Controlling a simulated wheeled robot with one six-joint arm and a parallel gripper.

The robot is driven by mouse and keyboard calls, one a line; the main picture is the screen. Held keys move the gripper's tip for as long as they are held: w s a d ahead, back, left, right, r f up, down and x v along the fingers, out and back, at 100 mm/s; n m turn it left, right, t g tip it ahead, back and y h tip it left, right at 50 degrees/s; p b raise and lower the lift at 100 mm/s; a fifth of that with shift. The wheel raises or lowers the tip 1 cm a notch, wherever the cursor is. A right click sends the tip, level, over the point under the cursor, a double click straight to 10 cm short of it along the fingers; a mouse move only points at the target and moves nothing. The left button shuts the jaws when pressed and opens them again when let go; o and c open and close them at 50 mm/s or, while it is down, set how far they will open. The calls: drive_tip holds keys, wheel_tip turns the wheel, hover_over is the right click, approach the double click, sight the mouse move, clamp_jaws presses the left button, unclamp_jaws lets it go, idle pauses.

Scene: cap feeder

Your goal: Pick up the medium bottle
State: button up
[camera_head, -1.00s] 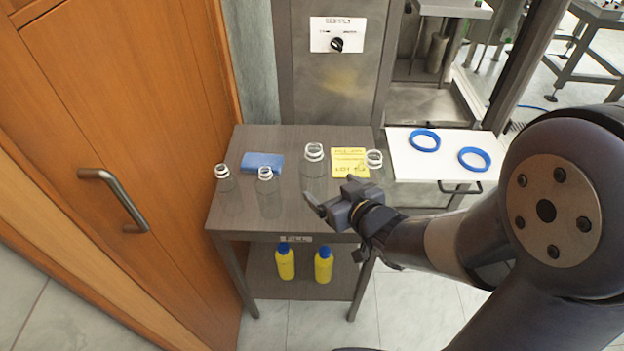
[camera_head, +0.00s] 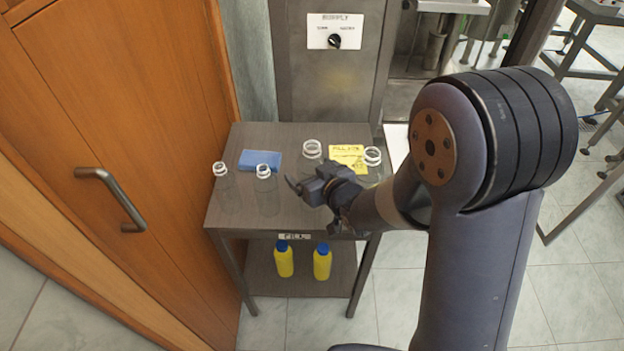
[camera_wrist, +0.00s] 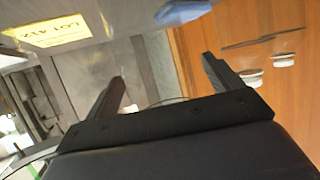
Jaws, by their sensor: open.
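Several clear bottles with white neck rings stand upright on a grey metal table (camera_head: 225,212). One is at the left (camera_head: 220,180), one is left of centre (camera_head: 266,190), a wider-necked one (camera_head: 312,150) is behind my gripper, and one (camera_head: 372,157) is at the right. I cannot tell for sure which is the medium bottle; the left-of-centre one looks mid-sized. My gripper (camera_head: 298,187) is open and empty, right of that bottle and apart from it, partly hiding the wider-necked one. In the wrist view, two white necks show right of my open jaws (camera_wrist: 163,72).
A blue cloth (camera_head: 260,160) and a yellow note (camera_head: 347,153) lie on the table. Two yellow bottles (camera_head: 284,262) (camera_head: 322,265) stand on the lower shelf. A wooden door (camera_head: 120,110) borders the left. A grey panel (camera_head: 333,80) rises behind. My arm covers the right side.

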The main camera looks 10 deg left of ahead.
drive_tip(key=shift+c, duration=0.6)
drive_tip(key=c, duration=0.9)
drive_tip(key=shift+c, duration=0.2)
